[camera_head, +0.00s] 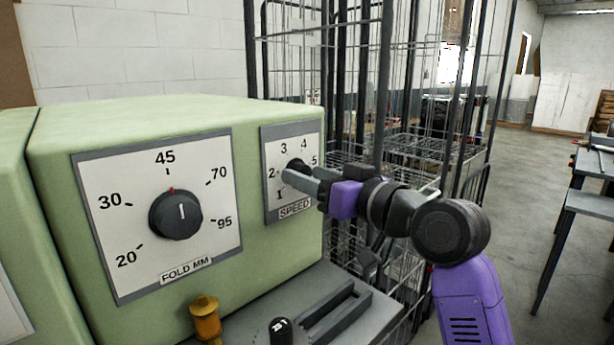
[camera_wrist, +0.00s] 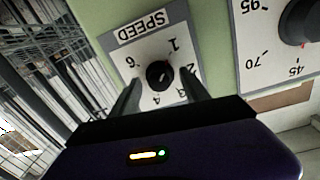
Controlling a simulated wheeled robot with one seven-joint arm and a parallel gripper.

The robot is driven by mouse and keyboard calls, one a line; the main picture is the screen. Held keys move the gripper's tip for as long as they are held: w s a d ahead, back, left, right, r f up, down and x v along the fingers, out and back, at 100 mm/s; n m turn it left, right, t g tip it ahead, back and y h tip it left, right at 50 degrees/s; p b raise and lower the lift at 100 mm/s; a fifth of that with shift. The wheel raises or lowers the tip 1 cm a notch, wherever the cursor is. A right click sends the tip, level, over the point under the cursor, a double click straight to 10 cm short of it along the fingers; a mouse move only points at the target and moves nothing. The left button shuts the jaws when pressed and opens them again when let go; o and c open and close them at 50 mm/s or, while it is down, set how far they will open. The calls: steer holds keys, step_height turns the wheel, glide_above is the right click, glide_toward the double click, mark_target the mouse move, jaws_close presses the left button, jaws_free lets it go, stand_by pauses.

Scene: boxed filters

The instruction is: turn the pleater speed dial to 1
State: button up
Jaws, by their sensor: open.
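The speed dial is a small black knob (camera_wrist: 159,76) on a white, grey-framed plate (camera_head: 277,205) marked SPEED, on the right of the green machine's front. In the wrist view the plate appears turned nearly upside down, and a small reddish mark at the knob's edge seems to lie on the side toward the 1. The exact setting is too small to tell. My gripper (camera_wrist: 162,84) is open, its fingers on either side of the knob with gaps visible between. In the head view my gripper (camera_head: 300,181) covers part of the knob and plate.
A larger fold dial (camera_head: 175,214) is to the left on the same green machine (camera_head: 270,265). Below are an amber knob (camera_head: 206,318) and a grey slotted ledge (camera_head: 335,310). A wire cage (camera_head: 440,150) stands close behind my arm. Open floor lies farther right.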

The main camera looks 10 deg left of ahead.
steer(key=v, duration=0.7)
steer(key=shift+a+f, duration=0.1)
